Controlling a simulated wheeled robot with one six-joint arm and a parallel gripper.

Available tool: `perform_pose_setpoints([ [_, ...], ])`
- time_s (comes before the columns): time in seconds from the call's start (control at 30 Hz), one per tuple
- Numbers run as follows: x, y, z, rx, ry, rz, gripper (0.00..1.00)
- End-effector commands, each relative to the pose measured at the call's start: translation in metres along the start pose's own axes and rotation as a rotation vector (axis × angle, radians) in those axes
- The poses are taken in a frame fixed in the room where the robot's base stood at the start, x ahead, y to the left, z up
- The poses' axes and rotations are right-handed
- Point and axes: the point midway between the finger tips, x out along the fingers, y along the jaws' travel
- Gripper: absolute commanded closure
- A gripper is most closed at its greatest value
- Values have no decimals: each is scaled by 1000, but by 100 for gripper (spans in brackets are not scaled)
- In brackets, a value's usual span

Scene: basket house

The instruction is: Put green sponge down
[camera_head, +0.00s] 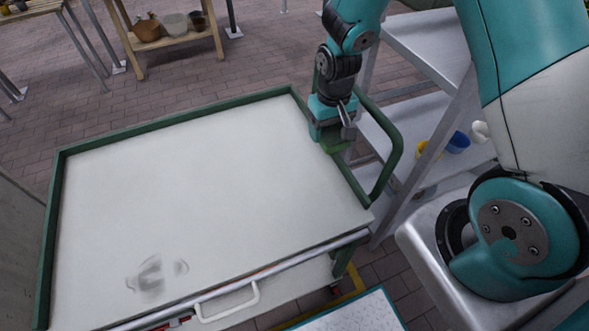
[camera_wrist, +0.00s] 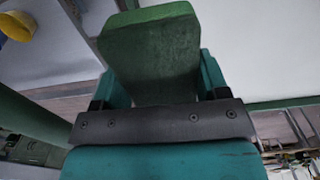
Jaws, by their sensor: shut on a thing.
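The green sponge (camera_wrist: 152,60) is a dark green block between the two teal fingers of my gripper (camera_wrist: 158,85) in the wrist view. In the head view my gripper (camera_head: 333,130) hangs over the right edge of a white-topped cart (camera_head: 200,180) with a green rim. The sponge (camera_head: 335,146) shows there as a small green patch under the gripper, near the cart's right rim. My gripper is shut on the sponge. I cannot tell whether the sponge touches the cart top or rim.
The cart top is bare apart from dark smudges (camera_head: 155,275) at the front. A green handle (camera_head: 385,150) stands at its right side. A grey shelf (camera_head: 425,40) with yellow and blue cups (camera_head: 458,142) is beyond. A wooden table (camera_head: 175,40) with pots stands at the back.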

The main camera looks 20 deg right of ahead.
Motion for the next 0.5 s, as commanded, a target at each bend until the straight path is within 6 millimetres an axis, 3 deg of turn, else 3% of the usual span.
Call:
perform_pose_setpoints([
  [0.03,2,-13,-9,-7,16,-2,54],
  [0.1,-16,-30,-15,-10,18,-2,54],
  [0.23,-50,-58,-12,-9,17,-3,54],
  [0.4,-84,-77,1,-5,9,-2,54],
  [0.5,-87,-80,5,-3,2,0,54],
])
